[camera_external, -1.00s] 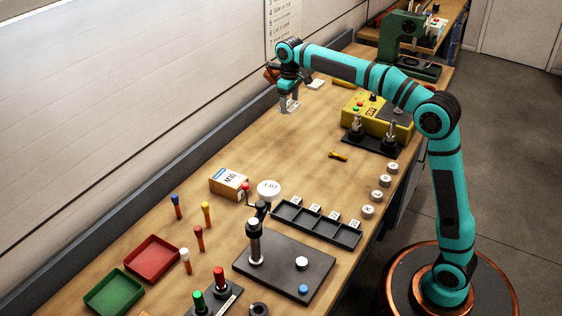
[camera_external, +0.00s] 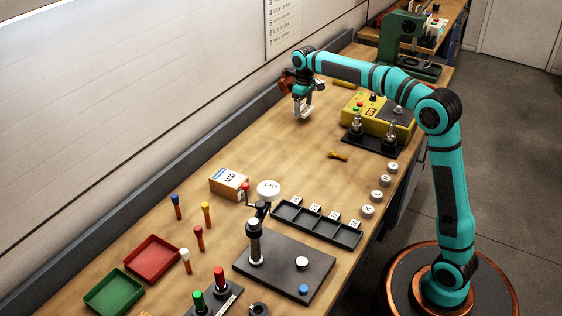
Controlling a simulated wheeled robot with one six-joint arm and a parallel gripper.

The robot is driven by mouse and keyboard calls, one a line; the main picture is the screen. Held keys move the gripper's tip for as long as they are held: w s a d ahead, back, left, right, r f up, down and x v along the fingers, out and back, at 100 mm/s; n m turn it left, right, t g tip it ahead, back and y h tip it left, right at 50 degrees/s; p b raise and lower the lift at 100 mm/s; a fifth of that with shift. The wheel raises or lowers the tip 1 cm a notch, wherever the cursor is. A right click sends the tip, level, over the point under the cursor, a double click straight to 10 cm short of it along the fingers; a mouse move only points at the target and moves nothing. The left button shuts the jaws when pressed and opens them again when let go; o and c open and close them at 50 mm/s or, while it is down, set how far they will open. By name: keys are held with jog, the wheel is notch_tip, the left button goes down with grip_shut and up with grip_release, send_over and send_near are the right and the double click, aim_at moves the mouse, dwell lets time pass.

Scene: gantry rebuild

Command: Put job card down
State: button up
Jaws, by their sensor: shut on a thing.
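My gripper (camera_external: 304,113) is at the far end of the bench, pointing down just above or at the wooden top. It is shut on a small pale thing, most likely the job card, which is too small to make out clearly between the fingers. I cannot tell whether it touches the bench top.
A yellow box with buttons (camera_external: 372,117) stands right of my gripper, with a black plate with two posts (camera_external: 372,145) in front. A green press (camera_external: 405,45) stands beyond. The wood left of the gripper is clear.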

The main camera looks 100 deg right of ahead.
aim_at(303, 109)
jog(key=shift+f, duration=1.7)
jog(key=shift+f, duration=0.15)
jog(key=o, duration=1)
notch_tip(303, 109, up, 12)
jog(key=shift+r, duration=0.15)
